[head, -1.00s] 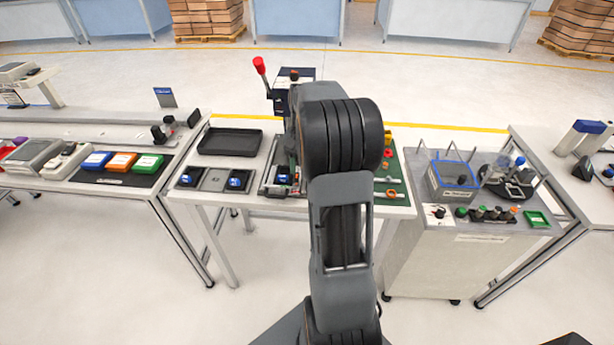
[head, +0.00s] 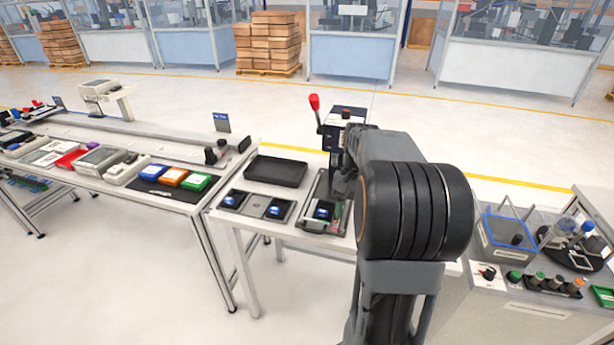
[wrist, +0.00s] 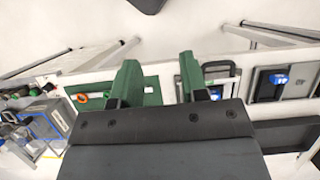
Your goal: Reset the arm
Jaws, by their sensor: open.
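My arm (head: 410,215) rises in the front right of the head view and hides part of the work table. My gripper shows in the wrist view (wrist: 158,62), with its two green fingers apart and nothing between them. It is above the table, between a green mat (wrist: 152,92) with an orange ring and a grey fixture (wrist: 218,80) holding a blue-topped part. In the head view the gripper itself is hidden behind or merged with the dark arm links near the lever press (head: 343,122).
A black tray (head: 275,171) and a fixture with blue-topped parts (head: 256,206) lie left of my arm. The press has a red-knobbed lever (head: 315,103) standing up. A side cart (head: 520,300) with a grey bin stands right. Open floor lies behind the table.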

